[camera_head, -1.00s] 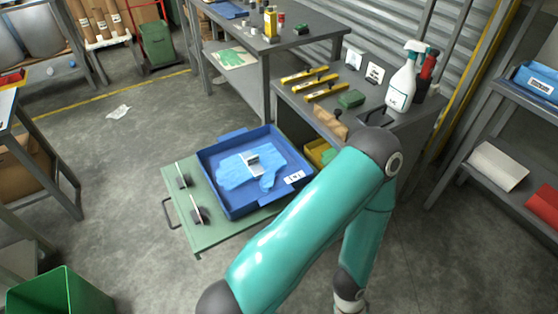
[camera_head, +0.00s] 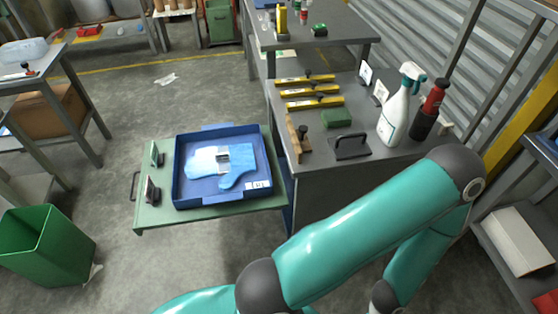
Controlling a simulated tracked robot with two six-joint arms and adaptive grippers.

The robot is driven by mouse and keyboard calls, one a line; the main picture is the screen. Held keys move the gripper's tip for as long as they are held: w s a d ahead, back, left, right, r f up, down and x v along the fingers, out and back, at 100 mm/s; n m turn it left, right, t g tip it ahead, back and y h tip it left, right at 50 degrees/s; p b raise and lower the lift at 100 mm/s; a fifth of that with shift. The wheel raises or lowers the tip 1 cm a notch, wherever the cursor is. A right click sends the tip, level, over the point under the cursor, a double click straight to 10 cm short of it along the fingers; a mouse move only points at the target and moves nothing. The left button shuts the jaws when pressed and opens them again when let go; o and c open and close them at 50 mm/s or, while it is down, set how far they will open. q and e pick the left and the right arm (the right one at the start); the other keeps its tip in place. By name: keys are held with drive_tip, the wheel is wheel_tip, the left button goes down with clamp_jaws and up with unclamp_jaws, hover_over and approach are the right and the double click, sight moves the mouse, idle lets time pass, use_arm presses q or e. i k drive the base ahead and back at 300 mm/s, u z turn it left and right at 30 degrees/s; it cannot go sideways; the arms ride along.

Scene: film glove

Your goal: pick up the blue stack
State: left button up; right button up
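The blue stack (camera_head: 238,177) lies flat in a blue tray (camera_head: 184,192). It looks like light-blue gloves with a pale grey band or clip across the middle. The tray rests on a green pulled-out drawer or shelf (camera_head: 160,217) beside the grey workbench. One teal arm of mine crosses the lower right of the view, in front of the bench. Neither gripper shows, and nothing of mine touches the stack.
The workbench top (camera_head: 390,160) holds yellow bars (camera_head: 312,90), a wooden block (camera_head: 297,138), a green block (camera_head: 336,118), a spray bottle (camera_head: 397,112) and a red bottle (camera_head: 432,100). A green bin (camera_head: 48,250) stands at lower left. Open floor lies left of the drawer.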

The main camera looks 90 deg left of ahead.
sight(231, 163)
drive_tip(key=z, duration=0.1)
drive_tip(key=i, duration=1.65)
drive_tip(key=u, duration=1.35)
drive_tip(key=i, duration=0.2)
drive_tip(key=u, duration=1.95)
drive_tip(key=i, duration=0.2)
drive_tip(key=u, duration=1.7)
drive_tip(key=i, duration=0.2)
drive_tip(key=u, duration=0.75)
drive_tip(key=i, duration=0.9)
drive_tip(key=z, duration=0.05)
